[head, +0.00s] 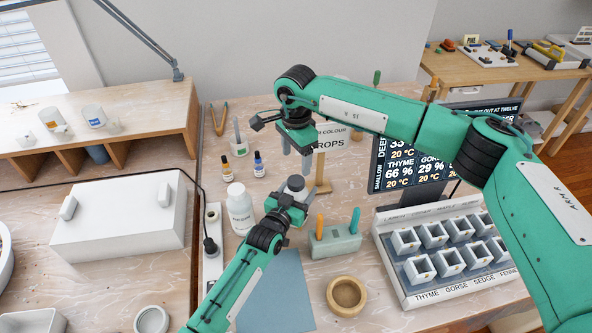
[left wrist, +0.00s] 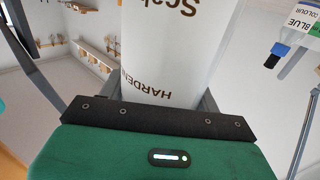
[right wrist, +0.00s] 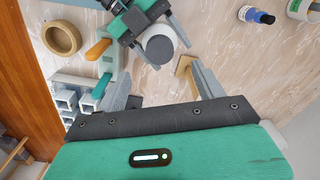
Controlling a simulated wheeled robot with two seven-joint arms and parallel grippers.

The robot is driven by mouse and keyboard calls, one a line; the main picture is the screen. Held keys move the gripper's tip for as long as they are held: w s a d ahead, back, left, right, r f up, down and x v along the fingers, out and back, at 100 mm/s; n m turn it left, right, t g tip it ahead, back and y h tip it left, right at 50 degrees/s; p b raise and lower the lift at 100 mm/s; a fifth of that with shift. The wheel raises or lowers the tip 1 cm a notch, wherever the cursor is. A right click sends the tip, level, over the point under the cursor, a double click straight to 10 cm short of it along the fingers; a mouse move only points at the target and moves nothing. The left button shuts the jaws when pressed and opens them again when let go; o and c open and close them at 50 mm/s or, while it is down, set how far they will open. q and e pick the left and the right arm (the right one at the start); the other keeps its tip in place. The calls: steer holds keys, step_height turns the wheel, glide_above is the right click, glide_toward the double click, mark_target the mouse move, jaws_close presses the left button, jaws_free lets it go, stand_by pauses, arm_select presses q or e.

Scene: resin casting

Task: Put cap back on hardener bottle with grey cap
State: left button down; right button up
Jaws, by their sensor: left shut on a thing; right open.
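The hardener bottle is white, and its lettering (left wrist: 180,50) fills the left wrist view. My left gripper (head: 287,205) is shut on it and holds it upright. A grey cap (head: 296,183) shows on top of the bottle in the head view. In the right wrist view the cap (right wrist: 160,49) appears as a grey disc over the white body; I cannot tell if it is fully seated. My right gripper (head: 296,152) is open and empty, above and behind the cap, apart from it.
A white bottle (head: 240,210) stands left of the left gripper, with small dropper bottles (head: 259,165) behind. A tool block (head: 335,241) with orange and teal handles, a wooden bowl (head: 346,295) and a compartment tray (head: 450,250) lie to the right. A blue mat (head: 285,295) lies in front.

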step_height(320, 180, up, 4)
stand_by(0.4)
arm_select(q)
steer(key=shift+c, duration=1.2)
jaws_free()
steer(key=shift+s, duration=0.1)
steer(key=b+v, duration=0.1)
steer(key=v, duration=1.2)
steer(key=shift+s+a+b, duration=0.2)
steer(key=shift+s+b, duration=0.05)
steer(key=shift+b, duration=0.1)
arm_select(e)
steer(key=shift+f, duration=0.85)
